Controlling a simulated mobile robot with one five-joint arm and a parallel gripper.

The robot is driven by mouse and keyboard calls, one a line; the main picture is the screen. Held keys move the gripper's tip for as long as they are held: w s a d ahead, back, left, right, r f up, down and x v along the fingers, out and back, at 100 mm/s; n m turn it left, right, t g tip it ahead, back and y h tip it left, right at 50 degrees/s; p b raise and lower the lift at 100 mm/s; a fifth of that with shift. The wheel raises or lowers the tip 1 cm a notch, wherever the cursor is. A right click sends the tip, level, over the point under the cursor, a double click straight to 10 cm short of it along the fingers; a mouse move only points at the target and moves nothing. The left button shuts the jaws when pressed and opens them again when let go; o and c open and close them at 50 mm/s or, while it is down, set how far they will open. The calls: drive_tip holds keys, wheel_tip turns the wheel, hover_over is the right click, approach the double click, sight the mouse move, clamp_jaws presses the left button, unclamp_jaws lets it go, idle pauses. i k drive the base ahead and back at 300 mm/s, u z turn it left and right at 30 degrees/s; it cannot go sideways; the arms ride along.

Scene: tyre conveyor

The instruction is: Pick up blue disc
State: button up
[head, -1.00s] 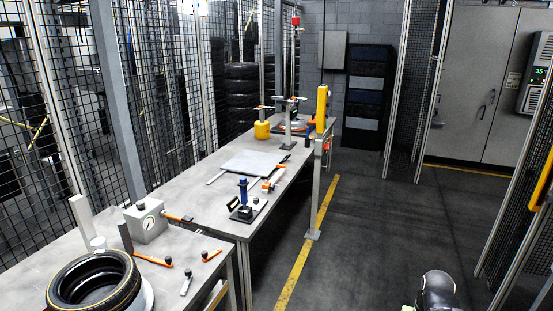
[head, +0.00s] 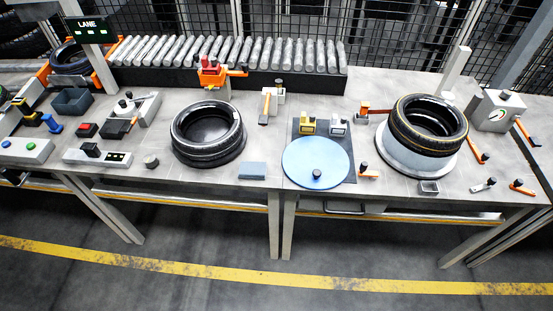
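The blue disc (head: 317,158) lies flat near the front edge of the long grey workbench, right of the middle in the head view.
A blue-grey block (head: 252,170) lies close left. A roller conveyor (head: 220,58) runs behind. The floor in front is clear, with a yellow line (head: 270,277).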

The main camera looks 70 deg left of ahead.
sight(312, 162)
drive_tip(key=u, duration=1.35)
drive_tip(key=k, duration=0.15)
drive_tip(key=u, duration=2.4)
drive_tip(key=i, duration=0.8)
drive_tip(key=u, duration=0.3)
drive_tip(key=k, duration=0.7)
drive_tip(key=z, duration=0.3)
drive_tip(key=i, duration=0.9)
drive_tip(key=u, duration=0.05)
